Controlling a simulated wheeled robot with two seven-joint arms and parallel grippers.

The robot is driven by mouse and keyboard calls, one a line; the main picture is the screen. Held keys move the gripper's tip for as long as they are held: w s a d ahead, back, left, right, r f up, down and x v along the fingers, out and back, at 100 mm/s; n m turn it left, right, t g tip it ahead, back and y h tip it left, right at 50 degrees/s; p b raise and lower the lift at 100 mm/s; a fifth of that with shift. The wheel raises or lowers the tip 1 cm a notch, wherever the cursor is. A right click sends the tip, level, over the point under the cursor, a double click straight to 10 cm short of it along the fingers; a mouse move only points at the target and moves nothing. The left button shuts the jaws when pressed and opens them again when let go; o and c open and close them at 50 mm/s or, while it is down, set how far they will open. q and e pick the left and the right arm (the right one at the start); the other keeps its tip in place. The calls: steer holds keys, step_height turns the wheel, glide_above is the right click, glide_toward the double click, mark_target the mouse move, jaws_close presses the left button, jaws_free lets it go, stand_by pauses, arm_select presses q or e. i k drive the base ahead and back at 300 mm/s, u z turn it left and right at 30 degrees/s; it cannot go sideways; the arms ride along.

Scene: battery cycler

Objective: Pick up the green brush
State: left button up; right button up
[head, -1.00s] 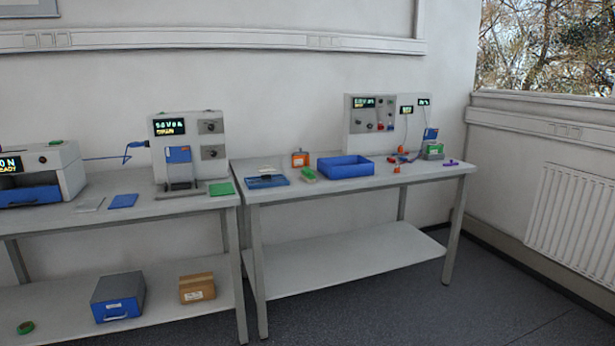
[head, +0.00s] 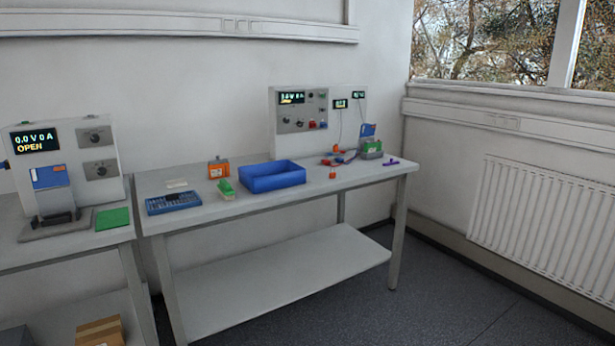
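A small green item with a pale underside, which looks like the green brush (head: 226,187), lies on the right-hand table (head: 222,210). It is between a blue tray of small parts (head: 173,203) and an open blue bin (head: 273,178), apart from both. Neither of my grippers shows in the head view, so whether they are open or shut is hidden.
An orange box (head: 218,169) stands behind the brush. A grey instrument panel (head: 301,122), red pieces and a green-and-grey block (head: 371,149) are farther right. A green mat (head: 112,218) lies on the left table. Dark floor (head: 400,290) is open in front at right.

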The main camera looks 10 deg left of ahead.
mark_target(225, 190)
steer(key=z, duration=0.05)
steer(key=i, duration=1.8)
steer(key=u, duration=0.6)
